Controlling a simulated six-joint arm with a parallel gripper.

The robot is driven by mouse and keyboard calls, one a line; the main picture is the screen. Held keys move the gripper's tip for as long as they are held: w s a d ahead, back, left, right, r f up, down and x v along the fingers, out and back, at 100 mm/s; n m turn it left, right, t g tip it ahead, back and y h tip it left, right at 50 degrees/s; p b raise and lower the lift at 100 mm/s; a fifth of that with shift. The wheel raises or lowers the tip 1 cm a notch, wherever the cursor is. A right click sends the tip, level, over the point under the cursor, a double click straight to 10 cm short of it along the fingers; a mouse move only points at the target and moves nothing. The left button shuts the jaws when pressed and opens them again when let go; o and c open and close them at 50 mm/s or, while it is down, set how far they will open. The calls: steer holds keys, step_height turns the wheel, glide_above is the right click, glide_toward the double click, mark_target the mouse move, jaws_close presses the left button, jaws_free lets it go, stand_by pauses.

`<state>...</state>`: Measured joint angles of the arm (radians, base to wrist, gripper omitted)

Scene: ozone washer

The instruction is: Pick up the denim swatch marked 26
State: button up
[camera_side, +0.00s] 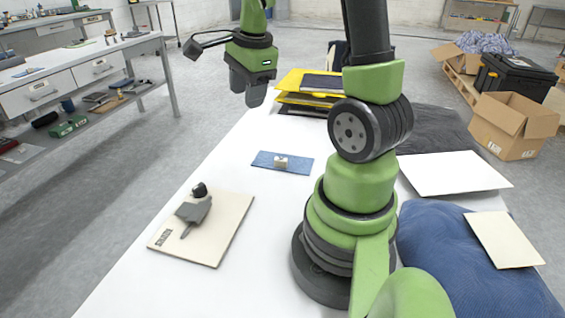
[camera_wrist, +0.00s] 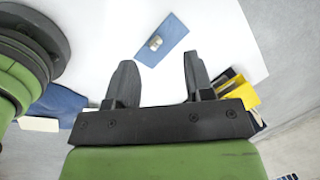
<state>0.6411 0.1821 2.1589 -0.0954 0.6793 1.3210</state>
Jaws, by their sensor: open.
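A small blue denim swatch (camera_side: 300,165) lies flat on the white table, with a small pale block (camera_side: 281,162) on its middle. No number can be read on it. The swatch (camera_wrist: 172,31) and block (camera_wrist: 155,42) also show in the wrist view, beyond my fingertips. My gripper (camera_side: 247,92) is raised above the table's left edge, behind the swatch in the side view. In the wrist view my gripper (camera_wrist: 159,62) has its two dark fingers wide apart with nothing between them.
A beige board (camera_side: 225,240) with a dark grey tool (camera_side: 194,212) lies at the front left. A yellow and dark stack (camera_side: 303,84) stands at the back. A white sheet (camera_side: 453,173) and blue bundled fabric (camera_side: 440,240) lie on the right. Bare table surrounds the swatch.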

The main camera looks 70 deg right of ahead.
steer(key=s+d+f+m+g+y, duration=0.15)
steer(key=s+d+f+m, duration=0.35)
steer(key=d+f+m, duration=0.5)
glide_above(285, 160)
steer(key=shift+m+g+h, duration=0.25)
steer(key=shift+m+g, duration=0.15)
steer(key=shift+g, duration=0.05)
steer(key=f, duration=0.5)
steer(key=shift+d+f, duration=0.25)
steer(key=shift+d, duration=0.05)
steer(key=shift+a+f, duration=0.2)
steer(key=shift+f, duration=2.55)
steer(key=shift+c, duration=0.2)
jaws_close()
